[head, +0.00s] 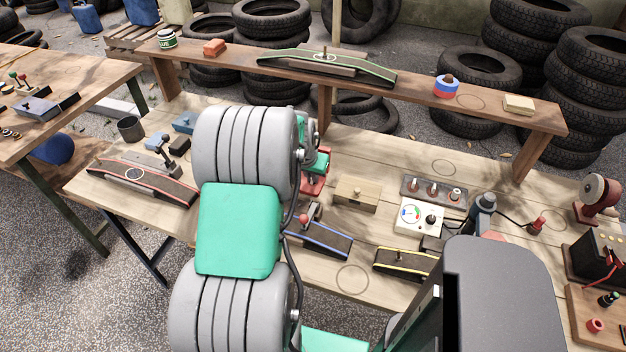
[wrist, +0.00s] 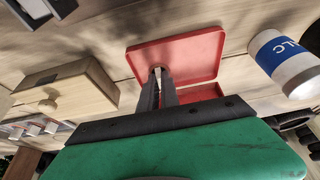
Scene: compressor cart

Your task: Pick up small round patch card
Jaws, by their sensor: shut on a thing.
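My gripper (wrist: 160,78) shows in the wrist view with its two dark fingers close together over a shallow red tray (wrist: 197,52). A small pale, round-edged piece, which looks like the small round patch card (wrist: 157,71), shows between the fingertips. The fingers are shut on it and hide most of it. I cannot tell how far it is above the tray. In the head view my arm hides most of the gripper, and part of the red tray (head: 313,187) shows below the green hand. The card cannot be made out there.
A wooden box with a knob (head: 356,193) stands right of the tray. A white can with a blue band (wrist: 284,62) is close by in the wrist view. Blue-edged (head: 318,239) and yellow-edged (head: 405,262) ramps lie in front. A raised shelf (head: 420,96) spans the back.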

